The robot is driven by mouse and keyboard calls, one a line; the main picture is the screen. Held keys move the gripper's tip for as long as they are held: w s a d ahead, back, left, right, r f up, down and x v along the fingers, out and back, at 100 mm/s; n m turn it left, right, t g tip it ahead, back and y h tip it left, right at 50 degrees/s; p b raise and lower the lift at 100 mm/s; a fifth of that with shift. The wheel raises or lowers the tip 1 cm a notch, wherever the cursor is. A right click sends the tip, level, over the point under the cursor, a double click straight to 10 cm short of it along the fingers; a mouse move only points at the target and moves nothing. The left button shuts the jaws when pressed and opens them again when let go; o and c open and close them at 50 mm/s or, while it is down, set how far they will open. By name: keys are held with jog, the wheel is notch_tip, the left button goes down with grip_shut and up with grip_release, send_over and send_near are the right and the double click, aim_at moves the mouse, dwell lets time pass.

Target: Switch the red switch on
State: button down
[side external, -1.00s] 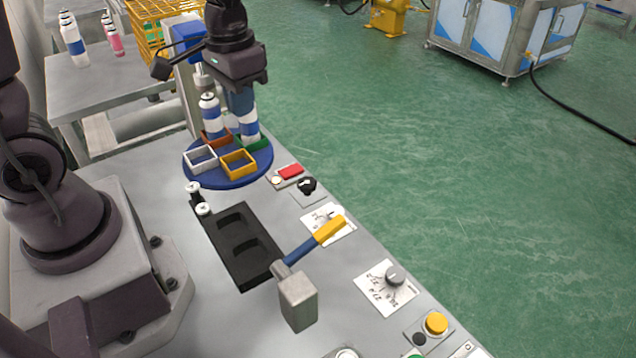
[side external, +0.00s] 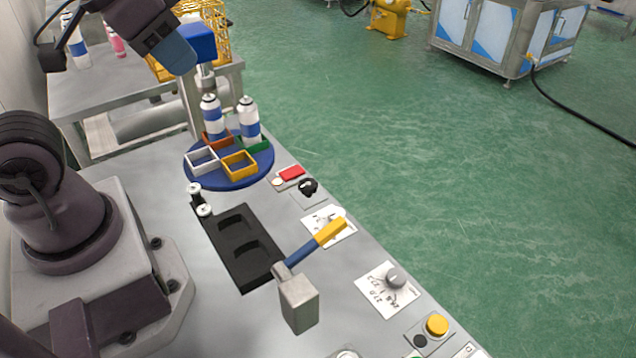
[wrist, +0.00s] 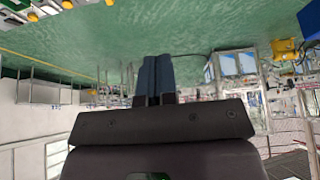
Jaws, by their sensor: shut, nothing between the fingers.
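The red switch (side external: 291,173) sits on a small plate on the bench's right edge, beside the blue turntable, with a small pale round piece next to it. I cannot tell whether it is on or off. My gripper (side external: 184,62) is high at the upper left, above and well away from the switch, with its blue fingers tilted down to the right. In the wrist view my gripper (wrist: 156,60) shows its fingers together and empty. The red switch cannot be made out in the wrist view.
The blue turntable (side external: 228,184) carries coloured square holders and two white-and-blue bottles (side external: 249,120). A blue-headed press (side external: 199,42) stands behind it. A black knob (side external: 308,186), a hammer (side external: 318,240), a grey dial (side external: 396,276) and a yellow button (side external: 437,325) lie along the bench.

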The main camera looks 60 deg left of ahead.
jog(key=n+g, duration=0.6)
jog(key=n, duration=1.2)
send_over(297, 168)
notch_tip(297, 168, down, 19)
jog(key=shift+r, duration=0.15)
notch_tip(297, 168, down, 14)
jog(key=shift+f, duration=0.1)
